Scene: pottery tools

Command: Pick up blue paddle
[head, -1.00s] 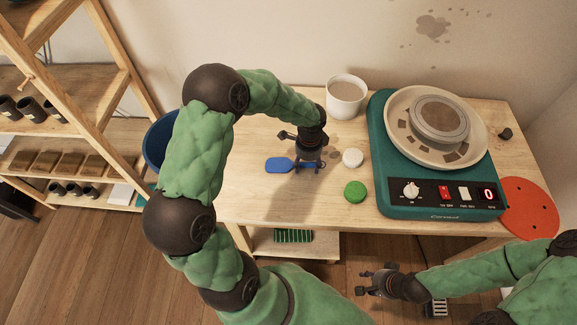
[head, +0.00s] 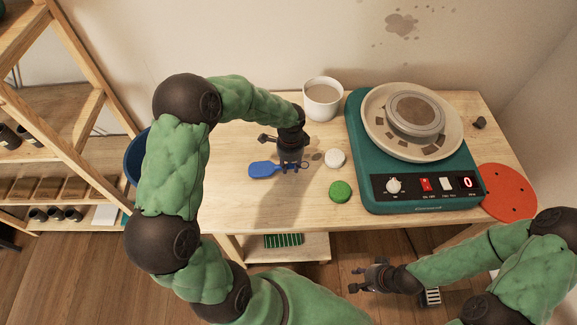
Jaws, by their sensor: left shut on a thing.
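The blue paddle (head: 263,170) is on or just above the wooden table, left of the white and green round pieces. Its broad end points left. My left gripper (head: 291,167) reaches down over the paddle's narrow handle and is shut on it. The gripper hides part of the handle, and a small ring shows just right of it. I cannot tell whether the paddle touches the table. My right gripper (head: 362,280) hangs low in front of the table, away from the paddle, with its fingers apart and nothing between them.
A green pottery wheel (head: 368,165) fills the table's right half. A white cup (head: 323,98) stands behind the gripper. A white disc (head: 335,158), a green disc (head: 341,191) and a red disc (head: 508,192) lie on the table. The table's front left (head: 235,210) is clear.

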